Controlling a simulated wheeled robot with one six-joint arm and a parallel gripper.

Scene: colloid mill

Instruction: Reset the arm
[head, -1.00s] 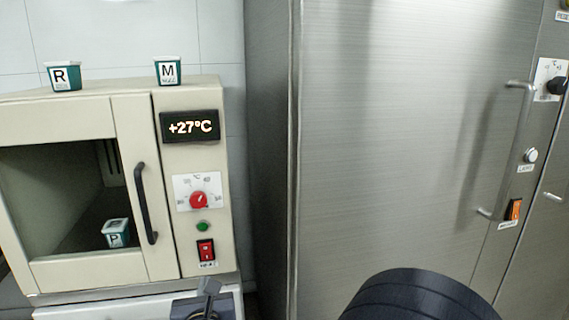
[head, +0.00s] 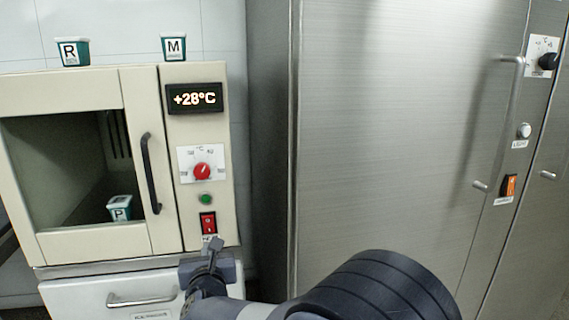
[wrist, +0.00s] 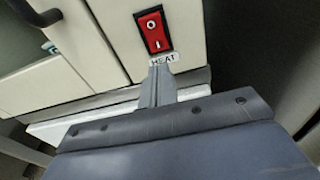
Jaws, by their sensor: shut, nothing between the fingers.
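My gripper (head: 216,246) is at the lower middle of the head view, just below the red HEAT switch (head: 208,223) of the beige oven (head: 90,95). Its fingers are shut with nothing between them. In the wrist view the gripper (wrist: 159,72) points up at the red switch (wrist: 153,30) and its HEAT label, and seems close below them. I cannot tell whether it touches the panel. The oven display (head: 194,98) reads +28°C. A green light (head: 205,199) and a red dial (head: 202,171) sit above the switch.
Tubs R (head: 72,52) and M (head: 173,47) stand on the oven, and tub P (head: 119,208) is inside behind the door with a black handle (head: 150,173). A drawer handle (head: 140,300) is below. A large steel cabinet (head: 400,130) fills the right.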

